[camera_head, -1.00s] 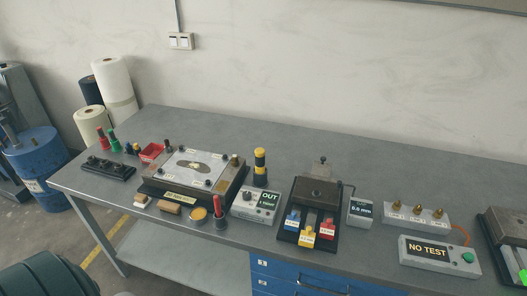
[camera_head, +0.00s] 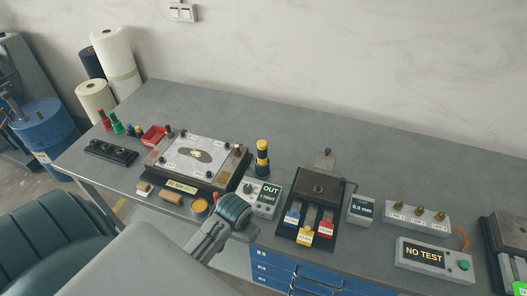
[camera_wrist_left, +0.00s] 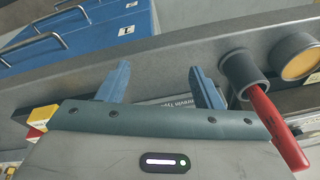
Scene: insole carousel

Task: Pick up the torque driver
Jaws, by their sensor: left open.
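A red-handled tool, which looks like the torque driver (camera_wrist_left: 275,128), stands in a dark round holder (camera_wrist_left: 243,73) in the left wrist view, right of my left gripper (camera_wrist_left: 158,75). Its red top (camera_head: 215,196) just shows in the head view, beside my left wrist, which hides most of it and the holder. My left gripper is open, with nothing between its fingers. Its fingers are apart from the red handle. In the head view the fingers are hidden behind my wrist. My right gripper is not in view.
A yellow tin (camera_head: 200,206) stands beside the holder. The grey OUT box (camera_head: 260,195), a black-and-yellow cylinder (camera_head: 262,157) and a plate fixture (camera_head: 196,153) are close by. Blue drawers (camera_head: 300,272) lie below the bench edge.

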